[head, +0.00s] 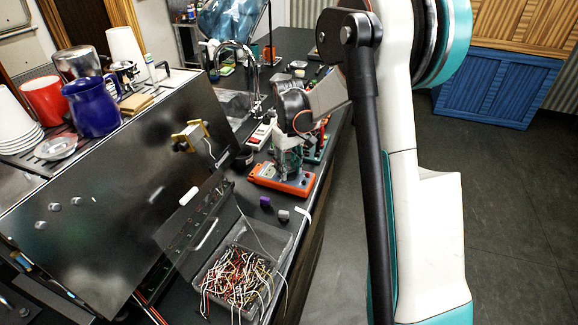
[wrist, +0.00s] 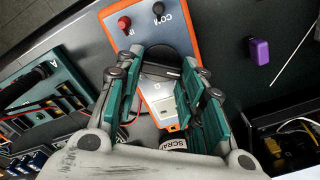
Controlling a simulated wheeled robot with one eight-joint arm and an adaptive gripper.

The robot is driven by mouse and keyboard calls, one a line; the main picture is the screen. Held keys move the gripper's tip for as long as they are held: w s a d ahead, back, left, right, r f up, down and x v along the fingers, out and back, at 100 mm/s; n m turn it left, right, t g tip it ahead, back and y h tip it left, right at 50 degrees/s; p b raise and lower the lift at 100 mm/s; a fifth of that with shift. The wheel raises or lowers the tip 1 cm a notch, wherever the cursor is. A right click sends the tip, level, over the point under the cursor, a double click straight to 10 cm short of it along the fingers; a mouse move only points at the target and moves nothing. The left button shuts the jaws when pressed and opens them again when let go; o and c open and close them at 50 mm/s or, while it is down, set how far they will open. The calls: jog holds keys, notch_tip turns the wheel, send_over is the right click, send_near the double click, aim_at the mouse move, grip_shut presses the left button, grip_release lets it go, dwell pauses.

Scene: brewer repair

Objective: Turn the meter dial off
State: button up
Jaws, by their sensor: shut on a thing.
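The orange meter (head: 283,181) lies on the dark counter in the head view, below my gripper (head: 288,160). In the wrist view the meter (wrist: 143,20) shows a grey face with a red and a black jack at its top. Its black dial (wrist: 160,72) sits between the fingertips of my gripper (wrist: 163,72). The gripper is shut on the dial from both sides. The fingers hide part of the dial and its markings, so I cannot read its setting. In the head view the gripper hides the dial.
A tray of loose wires (head: 240,280) stands at the counter's front. A purple block (head: 265,201) and a grey block (head: 284,215) lie near the meter. The large metal brewer (head: 120,190) stands left. A green board (wrist: 45,75) lies beside the meter.

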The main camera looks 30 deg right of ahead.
jog(key=shift+n, duration=0.5)
jog(key=o, duration=1.1)
notch_tip(320, 180, up, 12)
dwell(0.5)
